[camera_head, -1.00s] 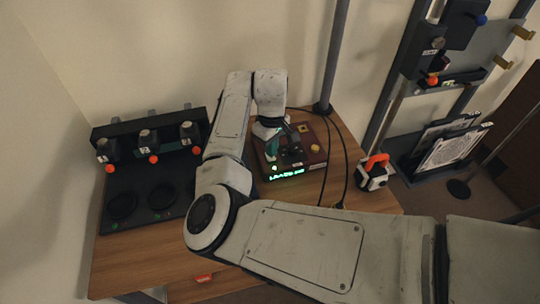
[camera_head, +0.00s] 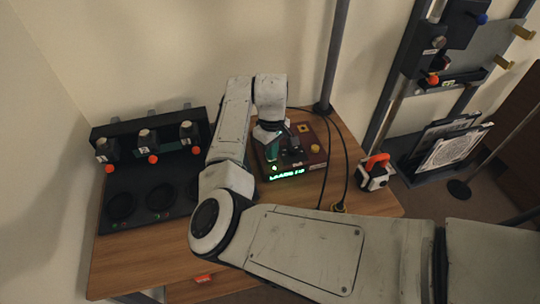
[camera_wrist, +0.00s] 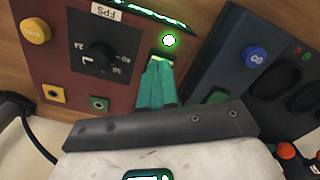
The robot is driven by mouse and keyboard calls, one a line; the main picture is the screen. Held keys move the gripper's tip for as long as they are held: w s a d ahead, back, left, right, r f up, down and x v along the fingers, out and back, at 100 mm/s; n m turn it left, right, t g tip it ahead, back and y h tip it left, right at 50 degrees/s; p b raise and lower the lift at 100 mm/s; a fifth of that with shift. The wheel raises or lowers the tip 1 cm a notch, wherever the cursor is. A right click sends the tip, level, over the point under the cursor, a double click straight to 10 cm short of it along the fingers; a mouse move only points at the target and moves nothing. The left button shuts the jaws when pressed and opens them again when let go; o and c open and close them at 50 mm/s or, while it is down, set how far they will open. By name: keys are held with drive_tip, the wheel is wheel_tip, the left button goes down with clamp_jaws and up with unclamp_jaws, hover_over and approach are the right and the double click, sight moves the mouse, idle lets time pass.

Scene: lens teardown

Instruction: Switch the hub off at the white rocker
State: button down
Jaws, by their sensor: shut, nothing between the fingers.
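The hub is a dark red box (camera_head: 313,150) on the wooden table, with a lit green display (camera_head: 286,174) on its front edge. In the wrist view its red top (camera_wrist: 60,70) carries a black dial (camera_wrist: 98,57), a yellow button (camera_wrist: 35,31) and a lit green lamp (camera_wrist: 169,41). My gripper (camera_head: 272,154) has teal fingers, shut and empty, pointing down at the hub's left part. In the wrist view the fingertips (camera_wrist: 158,68) are beside the lamp, over a dark recess. A pale patch, perhaps the white rocker (camera_wrist: 160,59), shows at the tips, mostly hidden. I cannot tell whether they touch.
A dark rack (camera_head: 150,210) with several orange-knobbed units stands left of the hub. Black cables (camera_head: 348,165) run along the hub's right side. An orange-handled device (camera_head: 375,172) sits at the table's right edge. A grey pole (camera_head: 334,60) rises behind.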

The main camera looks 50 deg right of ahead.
drive_tip(key=shift+f, duration=0.15)
wheel_tip(320, 180, up, 7)
drive_tip(key=p, duration=0.7)
drive_tip(key=shift+p, duration=0.35)
idle(0.5)
